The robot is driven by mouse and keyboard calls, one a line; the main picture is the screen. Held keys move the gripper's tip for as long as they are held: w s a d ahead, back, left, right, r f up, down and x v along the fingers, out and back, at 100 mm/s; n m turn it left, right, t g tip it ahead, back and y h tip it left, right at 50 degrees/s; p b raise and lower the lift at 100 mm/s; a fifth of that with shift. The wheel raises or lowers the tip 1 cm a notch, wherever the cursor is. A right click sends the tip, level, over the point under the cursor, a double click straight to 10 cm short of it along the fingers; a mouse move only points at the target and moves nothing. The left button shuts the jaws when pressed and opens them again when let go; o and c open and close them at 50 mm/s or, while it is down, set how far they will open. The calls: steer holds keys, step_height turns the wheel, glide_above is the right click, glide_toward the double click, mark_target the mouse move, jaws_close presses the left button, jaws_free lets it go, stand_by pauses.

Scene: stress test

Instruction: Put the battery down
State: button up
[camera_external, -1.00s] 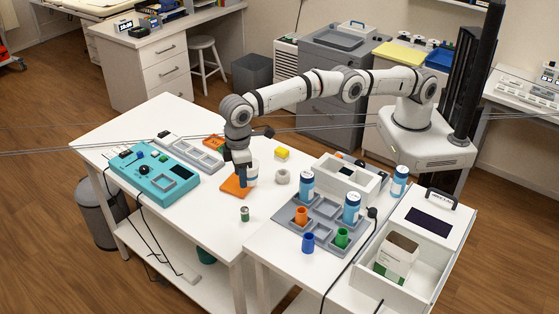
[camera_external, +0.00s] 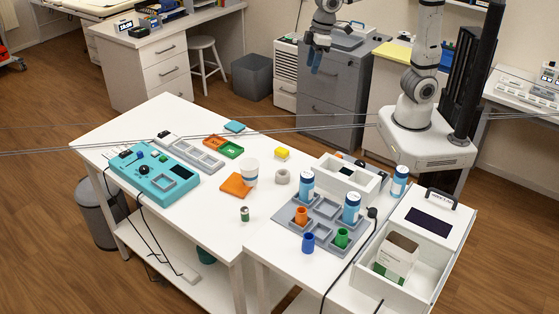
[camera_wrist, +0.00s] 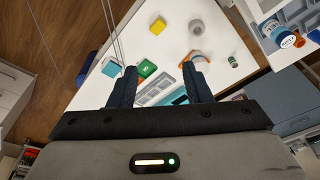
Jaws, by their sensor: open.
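The battery (camera_external: 245,213), a small upright cylinder with a green body and pale top, stands on the white table in front of an orange square pad (camera_external: 235,186). A small cylinder that looks like the battery (camera_wrist: 233,61) also shows on the table in the wrist view. My gripper (camera_external: 315,66) is raised far back, in front of the grey cabinet and well away from the battery. In the wrist view my gripper (camera_wrist: 160,88) has its two dark fingers spread with nothing held between them.
A white cup (camera_external: 250,173) stands at the pad's edge. A teal device (camera_external: 155,172) is at left, with green (camera_external: 232,150) and orange trays behind. A grey holder (camera_external: 326,208) with blue bottles and a white open box (camera_external: 412,270) are at right. Table around the battery is clear.

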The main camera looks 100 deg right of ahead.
steer(key=s+d+f, duration=0.2)
steer(key=s+f, duration=0.1)
steer(key=s, duration=0.6)
steer(key=s+d+f, duration=0.3)
steer(key=s+f, duration=0.1)
steer(key=s, duration=0.5)
steer(key=shift+s+d+f+m+t, duration=0.2)
steer(key=shift+m+t, duration=0.1)
steer(key=shift+t, duration=0.1)
